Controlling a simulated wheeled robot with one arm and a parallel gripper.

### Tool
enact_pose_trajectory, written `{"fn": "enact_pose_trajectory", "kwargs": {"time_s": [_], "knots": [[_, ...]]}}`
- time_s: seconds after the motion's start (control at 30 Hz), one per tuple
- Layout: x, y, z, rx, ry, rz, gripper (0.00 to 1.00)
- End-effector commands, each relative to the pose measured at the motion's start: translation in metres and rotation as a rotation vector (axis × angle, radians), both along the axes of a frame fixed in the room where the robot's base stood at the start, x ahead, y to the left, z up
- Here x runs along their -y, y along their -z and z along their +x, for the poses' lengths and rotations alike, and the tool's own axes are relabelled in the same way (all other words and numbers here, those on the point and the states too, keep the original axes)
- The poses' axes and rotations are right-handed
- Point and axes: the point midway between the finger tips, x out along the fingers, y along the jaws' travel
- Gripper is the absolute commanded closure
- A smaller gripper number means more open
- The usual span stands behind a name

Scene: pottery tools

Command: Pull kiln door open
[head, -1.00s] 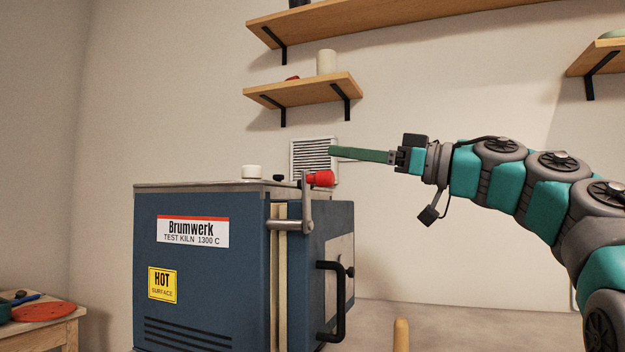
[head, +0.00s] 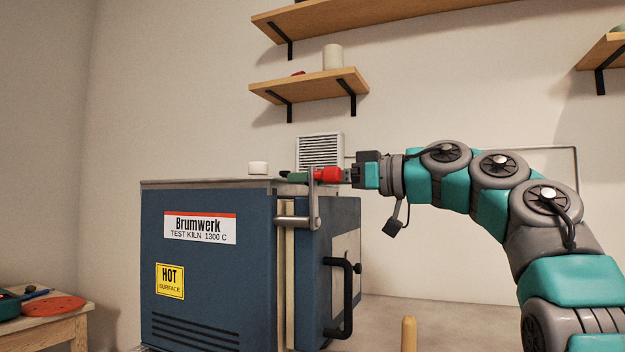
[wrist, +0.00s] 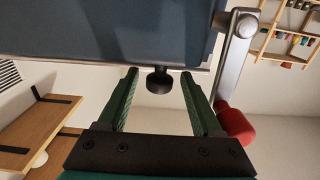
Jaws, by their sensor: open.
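The blue kiln (head: 205,255) stands at centre left in the head view. Its door (head: 335,235) is on the right side, with a cream strip (head: 288,260) between door and body. A black bar handle (head: 346,300) is on the door. A metal latch lever (head: 314,205) with a red knob (head: 327,174) stands upright at the top edge. My gripper (head: 294,177) is at the kiln's top, its green fingers partly hidden behind the lever and knob. In the wrist view my gripper (wrist: 159,75) is open; a small black knob (wrist: 159,82) shows between the fingertips. The red knob (wrist: 237,126) is beside the right finger.
A white cup-like object (head: 258,168) sits on the kiln top. A wooden table (head: 60,325) with a red disc is at the left. Shelves (head: 310,85) and a vent (head: 320,150) are on the wall behind. A wooden post (head: 409,333) rises at the bottom.

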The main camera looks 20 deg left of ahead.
Motion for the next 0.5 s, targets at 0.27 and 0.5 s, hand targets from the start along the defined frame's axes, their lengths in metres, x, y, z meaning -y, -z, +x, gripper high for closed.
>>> {"fn": "enact_pose_trajectory", "kwargs": {"time_s": [0.27,0.5], "knots": [[-0.0011,0.0002,0.0006,-0.001,0.001,0.001,0.33],[-0.0008,0.0003,0.0009,-0.002,0.001,0.001,0.6]]}}
